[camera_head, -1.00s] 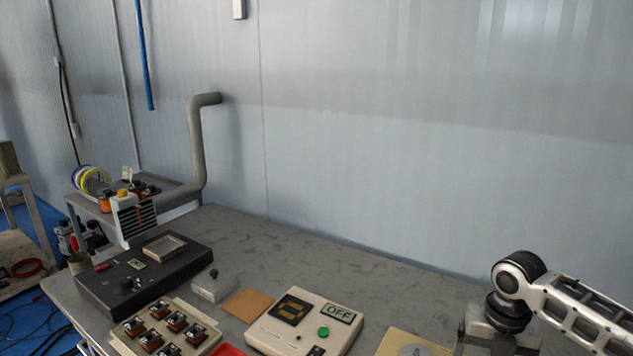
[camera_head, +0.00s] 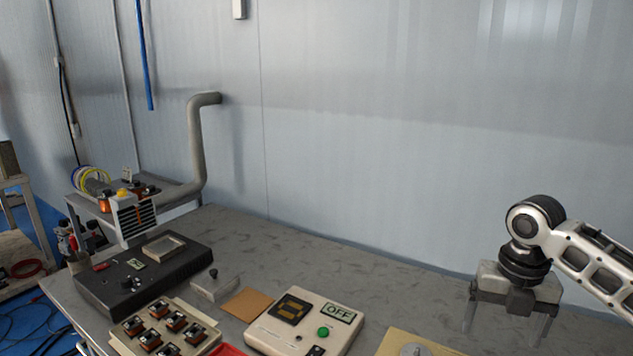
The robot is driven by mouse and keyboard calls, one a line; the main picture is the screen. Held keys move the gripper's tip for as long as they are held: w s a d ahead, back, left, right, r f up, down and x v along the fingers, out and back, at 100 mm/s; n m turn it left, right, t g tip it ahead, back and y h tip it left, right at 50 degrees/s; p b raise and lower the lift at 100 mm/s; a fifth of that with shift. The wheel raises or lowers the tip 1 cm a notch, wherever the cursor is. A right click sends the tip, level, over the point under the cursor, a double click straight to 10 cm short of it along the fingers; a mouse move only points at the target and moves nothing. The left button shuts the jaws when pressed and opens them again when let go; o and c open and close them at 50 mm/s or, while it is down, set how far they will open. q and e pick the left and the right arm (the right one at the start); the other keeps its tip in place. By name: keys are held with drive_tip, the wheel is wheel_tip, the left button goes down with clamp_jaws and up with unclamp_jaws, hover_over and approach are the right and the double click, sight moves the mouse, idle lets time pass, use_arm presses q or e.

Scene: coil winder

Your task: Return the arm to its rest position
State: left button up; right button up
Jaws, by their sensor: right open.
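My right gripper (camera_head: 505,326) hangs from my right arm, which comes in from the right edge. It points down above the right part of the grey table (camera_head: 330,258), with its two fingers spread wide and nothing seen between them. My left gripper is not in the picture.
On the table are a beige box with a green button and an OFF display (camera_head: 306,325), a tray of several small parts (camera_head: 136,348), a black unit (camera_head: 110,293), a brown pad (camera_head: 247,304) and a yellowish plate (camera_head: 392,345). The table's back middle is clear.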

wheel_tip(320, 180, down, 10)
drive_tip(key=shift+s+f+p, duration=0.1)
drive_tip(key=shift+f+p, duration=0.15)
drive_tip(key=shift+p, duration=0.05)
wheel_tip(320, 180, up, 8)
drive_tip(key=shift+r, duration=0.1)
drive_tip(key=shift+s+a+f+m, duration=0.1)
drive_tip(key=shift+a+f+m, duration=0.25)
drive_tip(key=shift+m, duration=0.25)
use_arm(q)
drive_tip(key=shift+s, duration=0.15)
use_arm(e)
drive_tip(key=shift+s+a+m, duration=0.2)
drive_tip(key=shift+a+m, duration=0.2)
drive_tip(key=shift+m, duration=0.6)
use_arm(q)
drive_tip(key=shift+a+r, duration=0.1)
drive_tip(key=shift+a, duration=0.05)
